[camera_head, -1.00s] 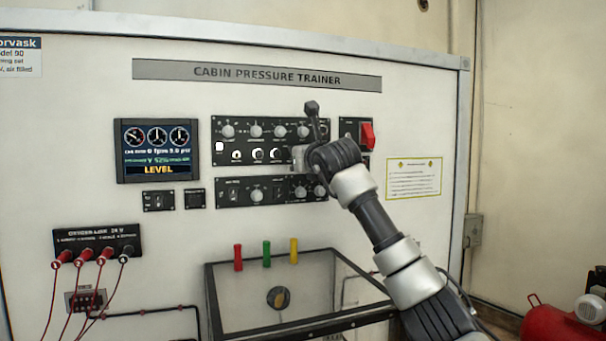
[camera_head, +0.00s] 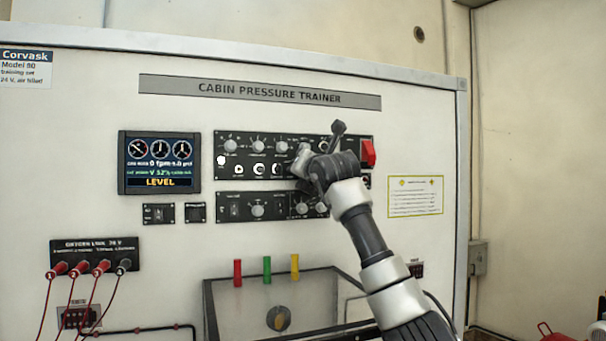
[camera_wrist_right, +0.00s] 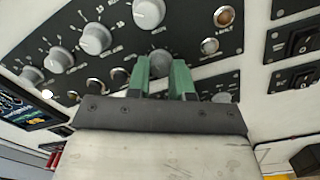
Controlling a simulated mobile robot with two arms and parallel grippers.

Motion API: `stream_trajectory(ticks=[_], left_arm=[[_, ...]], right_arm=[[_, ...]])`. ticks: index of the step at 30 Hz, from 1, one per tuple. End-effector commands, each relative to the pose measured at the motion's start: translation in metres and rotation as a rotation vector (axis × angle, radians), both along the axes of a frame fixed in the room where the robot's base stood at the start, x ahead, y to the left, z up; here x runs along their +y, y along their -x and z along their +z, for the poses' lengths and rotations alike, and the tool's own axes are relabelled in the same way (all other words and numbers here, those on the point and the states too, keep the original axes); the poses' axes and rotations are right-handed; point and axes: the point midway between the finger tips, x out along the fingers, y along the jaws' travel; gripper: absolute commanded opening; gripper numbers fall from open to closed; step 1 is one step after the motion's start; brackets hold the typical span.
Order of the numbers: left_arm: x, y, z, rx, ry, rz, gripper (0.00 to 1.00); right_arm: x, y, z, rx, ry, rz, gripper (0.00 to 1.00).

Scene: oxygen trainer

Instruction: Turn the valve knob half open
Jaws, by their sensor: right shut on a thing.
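My right gripper (camera_head: 303,165) is at the right part of the upper black control panel (camera_head: 240,170) in the head view. In the right wrist view its two green fingers (camera_wrist_right: 161,76) stand on either side of a round grey knob (camera_wrist_right: 160,61) and are shut on it. My gripper and wrist hide this knob in the head view. Its pointer mark and label cannot be read, so I cannot tell its setting. My left gripper is not in view.
Other grey knobs (camera_wrist_right: 95,38) sit close by on the panel. A red switch cover (camera_head: 368,153) is just right of my wrist. A display (camera_head: 159,162) reading LEVEL is at the left. Red cables (camera_head: 72,290) hang lower left. An open-topped case (camera_head: 207,300) stands below.

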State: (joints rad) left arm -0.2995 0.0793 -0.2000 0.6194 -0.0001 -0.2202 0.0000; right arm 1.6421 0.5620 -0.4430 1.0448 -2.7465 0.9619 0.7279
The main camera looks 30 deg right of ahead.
Motion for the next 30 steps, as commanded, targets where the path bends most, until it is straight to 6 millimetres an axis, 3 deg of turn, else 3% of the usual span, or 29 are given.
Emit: stream_trajectory(ticks=[13, 14, 18, 30], left_arm=[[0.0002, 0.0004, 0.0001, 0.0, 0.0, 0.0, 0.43], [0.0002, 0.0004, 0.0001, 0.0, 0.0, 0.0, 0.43], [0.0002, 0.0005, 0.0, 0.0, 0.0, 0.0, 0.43], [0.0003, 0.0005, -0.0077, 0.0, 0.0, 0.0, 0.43]], right_arm=[[-0.0008, 0.0023, 0.0053, -0.015, -0.008, -0.001, 0.0], [-0.0008, 0.0023, 0.0054, -0.015, -0.008, -0.001, 0.23], [-0.0007, 0.0018, 0.004, -0.011, -0.008, -0.001, 0.44], [0.0012, 0.0084, -0.0006, -0.008, -0.006, 0.0, 0.47]])
